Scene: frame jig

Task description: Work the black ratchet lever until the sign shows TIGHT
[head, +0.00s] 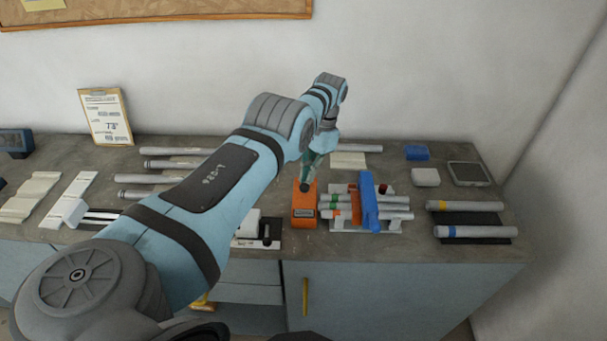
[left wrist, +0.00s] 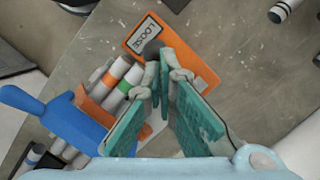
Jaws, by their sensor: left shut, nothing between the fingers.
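The orange ratchet block (head: 304,214) stands near the table's front edge; in the left wrist view the orange block (left wrist: 197,62) shows a white sign (left wrist: 140,34) that reads LOOSE. The round dark knob of the black lever (left wrist: 152,48) sits on the block by my fingertips; the rest of the lever is hidden by the fingers. My left gripper (head: 310,172), with teal fingers, is above the block. In the left wrist view my left gripper (left wrist: 166,62) is shut and empty, right beside the knob; I cannot tell whether it touches. My right gripper is out of view.
Right of the block, several tubes lie in a white jig under a blue bar (head: 368,202). Two more tubes lie on a dark mat (head: 470,219) at the right. More tubes and white parts lie left, behind my arm. A clipboard (head: 106,117) leans on the wall.

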